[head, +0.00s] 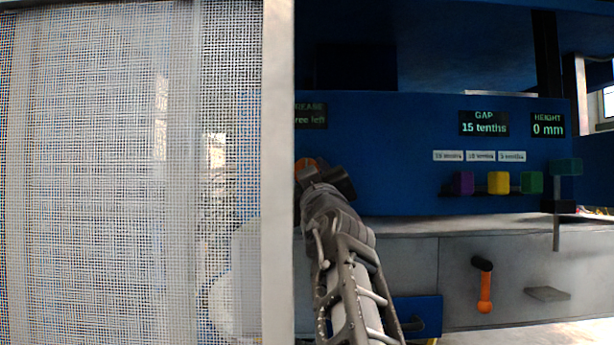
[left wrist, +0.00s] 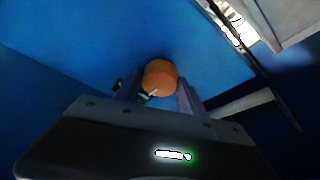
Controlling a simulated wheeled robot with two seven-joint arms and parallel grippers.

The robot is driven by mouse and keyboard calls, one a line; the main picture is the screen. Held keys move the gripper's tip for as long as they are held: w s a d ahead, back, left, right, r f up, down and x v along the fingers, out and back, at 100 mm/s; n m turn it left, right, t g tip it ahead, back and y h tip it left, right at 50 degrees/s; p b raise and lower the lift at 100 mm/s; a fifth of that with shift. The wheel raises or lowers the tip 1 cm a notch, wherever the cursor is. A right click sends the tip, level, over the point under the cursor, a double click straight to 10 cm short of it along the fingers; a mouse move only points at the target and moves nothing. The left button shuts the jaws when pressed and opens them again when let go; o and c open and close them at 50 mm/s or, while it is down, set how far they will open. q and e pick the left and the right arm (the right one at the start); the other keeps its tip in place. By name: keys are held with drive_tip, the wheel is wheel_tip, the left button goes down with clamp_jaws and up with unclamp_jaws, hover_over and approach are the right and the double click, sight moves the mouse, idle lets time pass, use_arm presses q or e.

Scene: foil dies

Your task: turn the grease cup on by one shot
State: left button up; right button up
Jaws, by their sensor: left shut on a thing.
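The grease cup is an orange round cap (left wrist: 160,76) on the blue machine face in the left wrist view. A bit of orange (head: 305,164) also shows in the head view, beside the mesh screen's edge. My left gripper (left wrist: 157,92) is shut on the cap, one finger on each side. A small pale mark shows at the cap's lower edge. In the head view my left arm reaches up to the cup, and its gripper (head: 335,178) is partly hidden. A display (head: 311,116) above reads "...EASE ...ree left", its left part cut off by the screen frame. My right gripper is not in view.
A mesh screen (head: 130,180) with a pale frame (head: 279,200) fills the left half of the head view. Right of my arm are the GAP display (head: 484,123) reading 15 tenths, the HEIGHT display (head: 547,125) reading 0 mm, coloured blocks (head: 499,183) and an orange-handled lever (head: 484,290).

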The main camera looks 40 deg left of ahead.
use_arm(q)
drive_tip(key=o, duration=1.4)
drive_tip(key=shift+c, duration=0.2)
drive_tip(key=b+v, duration=0.3)
drive_tip(key=v, duration=0.4)
drive_tip(key=shift+s+d+f+b, duration=0.2)
drive_tip(key=shift+s+d+b, duration=0.05)
drive_tip(key=shift+b, duration=0.05)
